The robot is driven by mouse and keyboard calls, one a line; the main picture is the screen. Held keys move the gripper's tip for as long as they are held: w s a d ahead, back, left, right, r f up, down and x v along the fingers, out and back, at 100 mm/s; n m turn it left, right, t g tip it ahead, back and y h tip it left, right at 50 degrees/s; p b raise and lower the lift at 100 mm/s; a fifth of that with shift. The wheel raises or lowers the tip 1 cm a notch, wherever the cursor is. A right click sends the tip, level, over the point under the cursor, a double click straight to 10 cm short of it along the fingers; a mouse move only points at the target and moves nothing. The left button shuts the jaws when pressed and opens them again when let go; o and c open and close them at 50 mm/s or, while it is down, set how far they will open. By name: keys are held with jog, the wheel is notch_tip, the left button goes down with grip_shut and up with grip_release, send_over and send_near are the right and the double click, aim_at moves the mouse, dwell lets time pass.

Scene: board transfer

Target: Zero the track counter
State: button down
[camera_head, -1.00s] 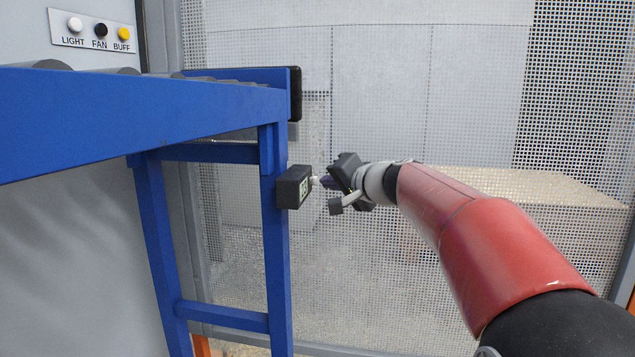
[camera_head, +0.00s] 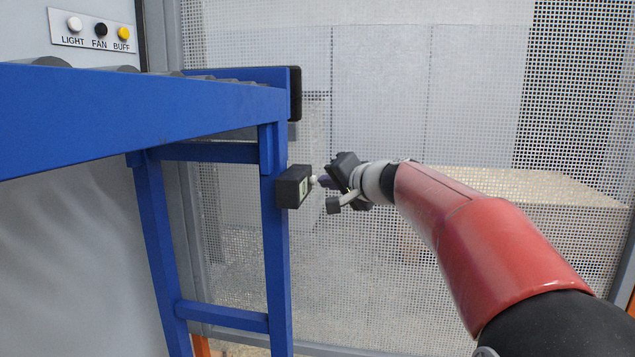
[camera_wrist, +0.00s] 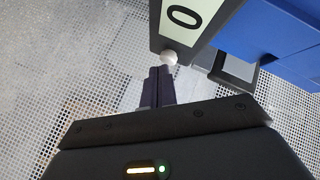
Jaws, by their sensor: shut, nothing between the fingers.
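The track counter (camera_head: 294,187) is a small dark box on the blue leg of the roller track. In the wrist view its pale display (camera_wrist: 188,20) shows a "0" at the part in view; the rest is cut off by the top edge. A white round knob (camera_wrist: 169,58) sticks out of the counter's side. My gripper (camera_head: 325,181) is shut and empty, to the right of the counter. In the wrist view its closed fingertips (camera_wrist: 159,72) are right at the knob; I cannot tell whether they touch it.
The blue roller track (camera_head: 130,110) stands at the left, with its frame below. A panel (camera_head: 95,32) with LIGHT, FAN and BUFF buttons is on the wall at upper left. Mesh fencing (camera_head: 400,90) stands behind, with a pale block (camera_head: 530,185) visible beyond my arm.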

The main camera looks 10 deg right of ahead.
jog(key=shift+s+d+b, duration=0.25)
jog(key=shift+d+b, duration=0.05)
jog(key=shift+d, duration=0.35)
jog(key=shift+s+d+b, duration=0.25)
jog(key=shift+d+b, duration=0.05)
jog(key=shift+d, duration=0.5)
jog(key=shift+s+d+b, duration=0.3)
jog(key=shift+d, duration=0.5)
jog(key=shift+s+d+b, duration=0.25)
jog(key=shift+d+b, duration=0.05)
jog(key=shift+d, duration=0.5)
